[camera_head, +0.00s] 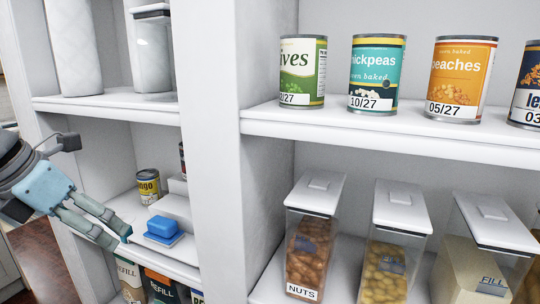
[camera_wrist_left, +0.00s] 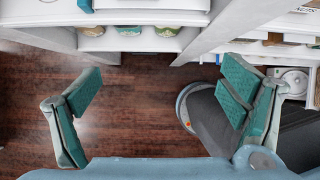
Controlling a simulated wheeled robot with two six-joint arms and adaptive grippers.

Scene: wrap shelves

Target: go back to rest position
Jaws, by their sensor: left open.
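My left gripper (camera_head: 117,236) comes in from the left in the head view, beside the lower left shelf. Its fingertips are close to a blue block (camera_head: 162,227) on that shelf, apart from it. In the left wrist view, the two teal finger pads of the left gripper (camera_wrist_left: 160,95) stand wide apart. My right gripper is in neither view.
White shelves (camera_head: 400,128) fill the head view. Upper right holds several cans, including a chickpeas can (camera_head: 376,75). Below stand clear containers, one of nuts (camera_head: 309,245). A small yellow-labelled can (camera_head: 148,187) and REFILL packs (camera_head: 131,279) are at lower left.

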